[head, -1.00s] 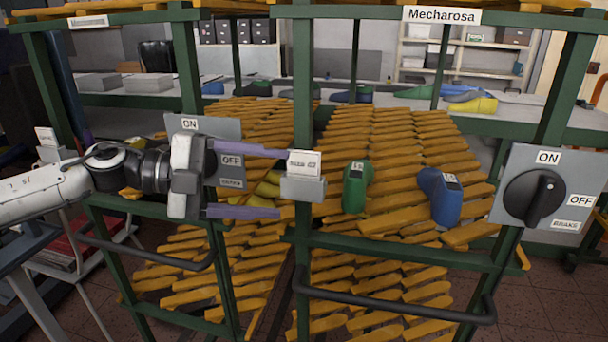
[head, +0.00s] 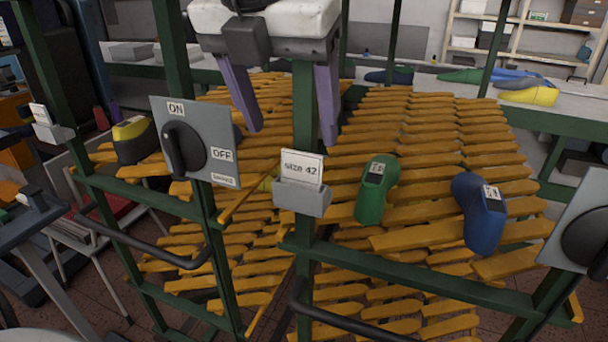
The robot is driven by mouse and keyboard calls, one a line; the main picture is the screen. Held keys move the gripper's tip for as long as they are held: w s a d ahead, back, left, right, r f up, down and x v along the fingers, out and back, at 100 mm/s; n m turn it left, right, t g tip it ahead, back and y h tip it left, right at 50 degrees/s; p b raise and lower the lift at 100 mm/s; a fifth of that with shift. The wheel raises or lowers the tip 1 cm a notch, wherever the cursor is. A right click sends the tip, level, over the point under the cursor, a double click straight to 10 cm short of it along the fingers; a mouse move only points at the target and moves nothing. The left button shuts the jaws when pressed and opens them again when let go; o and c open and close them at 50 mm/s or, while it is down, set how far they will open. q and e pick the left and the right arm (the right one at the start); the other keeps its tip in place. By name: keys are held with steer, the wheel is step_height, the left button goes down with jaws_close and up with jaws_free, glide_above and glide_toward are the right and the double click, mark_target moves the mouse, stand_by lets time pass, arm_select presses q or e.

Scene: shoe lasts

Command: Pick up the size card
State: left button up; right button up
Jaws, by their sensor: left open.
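The size card (head: 301,167) is a small white card reading "size 42". It stands upright in a grey holder (head: 301,198) on the green middle post of the rack. My left gripper (head: 289,137) comes down from the top of the view, with two purple fingers spread wide. The card is clear of the fingers in the picture. My right gripper is not in view.
A green last (head: 376,189) and a blue last (head: 480,213) sit on the orange slats right of the card. A switch panel (head: 222,160) is at left, another (head: 577,225) at right. A black handle bar (head: 340,322) runs below. Another card holder (head: 52,132) is at far left.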

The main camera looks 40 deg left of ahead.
mark_target(301, 158)
arm_select(q)
steer(key=shift+p+x, duration=0.55)
steer(key=shift+x, duration=2.6)
steer(key=shift+w+d, duration=0.1)
steer(key=shift+d, duration=0.05)
jaws_close()
